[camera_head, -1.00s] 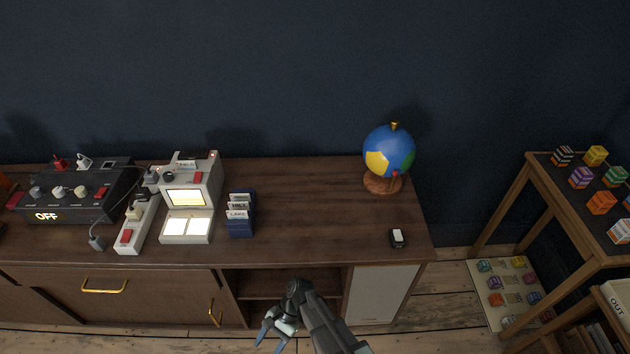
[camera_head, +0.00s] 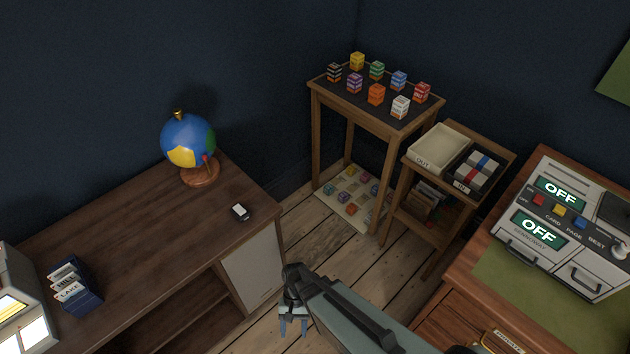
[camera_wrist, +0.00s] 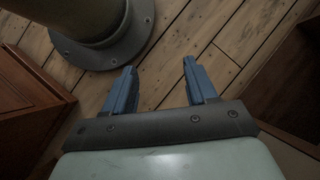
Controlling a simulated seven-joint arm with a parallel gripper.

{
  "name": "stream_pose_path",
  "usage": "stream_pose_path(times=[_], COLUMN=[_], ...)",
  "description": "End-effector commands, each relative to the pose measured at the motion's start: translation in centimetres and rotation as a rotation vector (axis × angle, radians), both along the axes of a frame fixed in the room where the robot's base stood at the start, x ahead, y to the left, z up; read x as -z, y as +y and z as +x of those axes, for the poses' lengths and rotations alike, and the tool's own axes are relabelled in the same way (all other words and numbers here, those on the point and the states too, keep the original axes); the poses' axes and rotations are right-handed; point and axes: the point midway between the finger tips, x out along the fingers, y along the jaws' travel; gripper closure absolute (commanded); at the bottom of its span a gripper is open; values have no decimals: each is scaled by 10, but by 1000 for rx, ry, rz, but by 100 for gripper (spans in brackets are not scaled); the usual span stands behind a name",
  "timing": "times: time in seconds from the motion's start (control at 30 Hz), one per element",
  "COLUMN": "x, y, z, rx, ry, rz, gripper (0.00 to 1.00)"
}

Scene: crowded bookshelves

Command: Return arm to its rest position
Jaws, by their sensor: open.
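My gripper (camera_head: 293,327) shows at the bottom middle of the head view, below my folded arm and over the bare floor. Its blue fingers point down. In the wrist view my gripper (camera_wrist: 160,88) has its two blue fingers spread apart with nothing between them. Wooden floorboards lie beyond the fingertips. No thing is held or touched by the fingers.
A dark wooden desk (camera_head: 120,235) with a globe (camera_head: 188,142), a small black-and-white item (camera_head: 240,212) and a blue card holder (camera_head: 75,287) is at left. A block table (camera_head: 345,95), a tray stand (camera_head: 408,163) and a desk machine (camera_head: 570,225) are at right.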

Motion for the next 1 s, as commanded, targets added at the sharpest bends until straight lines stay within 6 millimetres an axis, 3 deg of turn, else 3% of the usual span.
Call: stream_pose_path(times=[0.03,0.3,0.6,0.8,1.0], x=[1,8,11,11,11], y=[-17,-93,-169,-212,-237], z=[1,3,-14,-31,-46], rx=[11,32,50,55,57], ry=[-3,-21,-24,-19,-12], rz=[-6,-30,-55,-66,-70], gripper=[43,43,43,43,43])
